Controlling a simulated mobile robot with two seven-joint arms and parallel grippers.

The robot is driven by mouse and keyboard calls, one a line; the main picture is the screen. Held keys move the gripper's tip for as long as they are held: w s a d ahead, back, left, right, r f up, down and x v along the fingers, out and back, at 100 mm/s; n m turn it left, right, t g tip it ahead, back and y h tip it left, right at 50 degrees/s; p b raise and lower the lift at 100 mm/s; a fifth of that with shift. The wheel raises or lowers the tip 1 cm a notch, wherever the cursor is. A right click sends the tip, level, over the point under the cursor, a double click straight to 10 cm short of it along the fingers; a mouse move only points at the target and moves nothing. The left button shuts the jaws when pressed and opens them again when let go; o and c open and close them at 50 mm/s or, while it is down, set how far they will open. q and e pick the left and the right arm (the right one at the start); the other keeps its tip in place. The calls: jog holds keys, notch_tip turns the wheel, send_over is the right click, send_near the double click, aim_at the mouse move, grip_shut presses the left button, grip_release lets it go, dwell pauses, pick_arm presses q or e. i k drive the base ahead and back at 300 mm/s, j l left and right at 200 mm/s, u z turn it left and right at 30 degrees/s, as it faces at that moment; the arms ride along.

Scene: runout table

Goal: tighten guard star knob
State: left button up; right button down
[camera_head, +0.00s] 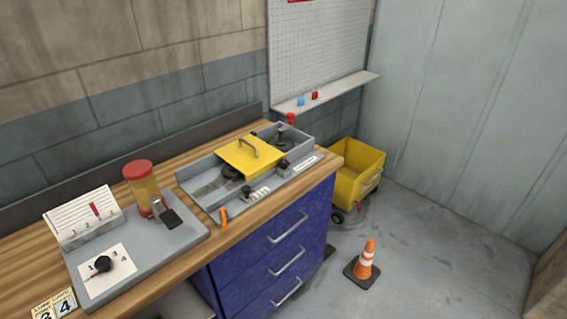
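A yellow guard (240,158) with a grey handle (249,148) sits over the middle of a grey tray-like machine (203,206) on the workbench. A black knob (246,190) stands at the front left of the guard. Another dark knob-like part (283,164) is at the guard's right front corner. Both are too small to tell which is the star knob or how tight it is. Neither of my grippers shows in the head view.
An orange lever (224,217) is at the machine's front. A yellow bin (356,172) and traffic cone (366,258) stand on the floor.

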aim_at(284, 164)
jog(key=i+l+u, duration=0.15)
jog(key=u, duration=0.3)
jog(key=i+l+u, duration=0.15)
jog(key=l+u, duration=0.6)
jog(key=u, duration=0.15)
jog(key=i, duration=0.05)
